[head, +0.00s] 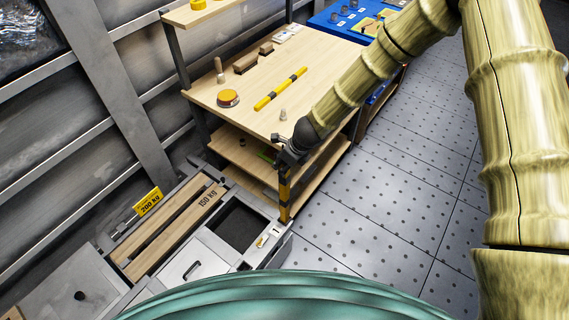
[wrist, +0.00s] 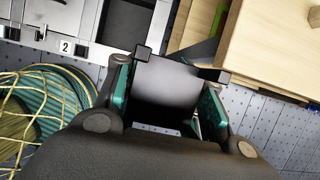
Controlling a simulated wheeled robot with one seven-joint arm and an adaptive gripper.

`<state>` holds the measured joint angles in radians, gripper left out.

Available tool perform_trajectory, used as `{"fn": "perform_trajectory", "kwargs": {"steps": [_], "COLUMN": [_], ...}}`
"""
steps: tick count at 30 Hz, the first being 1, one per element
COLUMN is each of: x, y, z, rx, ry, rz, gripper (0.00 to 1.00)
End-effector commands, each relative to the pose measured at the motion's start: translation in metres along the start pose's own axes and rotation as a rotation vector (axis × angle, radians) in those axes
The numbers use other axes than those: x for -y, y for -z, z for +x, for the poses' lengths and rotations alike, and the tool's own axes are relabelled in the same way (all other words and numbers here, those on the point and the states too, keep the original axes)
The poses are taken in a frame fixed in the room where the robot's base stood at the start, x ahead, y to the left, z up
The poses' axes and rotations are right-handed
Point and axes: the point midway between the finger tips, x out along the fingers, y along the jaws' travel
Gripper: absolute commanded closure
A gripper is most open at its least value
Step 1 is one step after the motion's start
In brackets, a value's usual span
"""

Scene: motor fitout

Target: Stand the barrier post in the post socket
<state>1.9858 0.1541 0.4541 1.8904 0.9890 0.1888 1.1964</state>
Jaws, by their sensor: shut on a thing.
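My gripper (head: 287,158) is shut on a black-and-yellow striped barrier post (head: 284,192), which hangs upright below it. The post's lower end is beside the right corner of the grey deck; I cannot tell whether it touches anything. In the wrist view my gripper's fingers (wrist: 165,95) flank the post's dark, shiny top (wrist: 160,88), which hides its lower part. A second black-and-yellow striped bar (head: 280,89) lies flat on the wooden bench. I cannot identify the post socket for certain in either view.
The wooden bench (head: 240,112), with a lower shelf (head: 247,160), stands behind the post. The grey deck has a dark square recess (head: 236,226) and wooden planks (head: 165,240) marked 150 KG. A number 2 label (wrist: 65,46) shows in the wrist view. Perforated floor (head: 400,215) lies clear to the right.

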Motion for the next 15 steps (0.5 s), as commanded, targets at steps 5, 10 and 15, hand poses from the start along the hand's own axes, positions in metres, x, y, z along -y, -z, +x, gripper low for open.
{"fn": "perform_trajectory", "kwargs": {"steps": [5,10,15], "x": [0.0002,0.0001,0.0001], "y": [-0.0006,-0.0005,-0.0003], "z": [0.0000,0.0001,0.0003], "rx": [0.001,0.001,0.001], "ry": [0.000,0.000,0.000], "rz": [0.000,0.000,0.000], "gripper": [1.00,0.57,0.36]}}
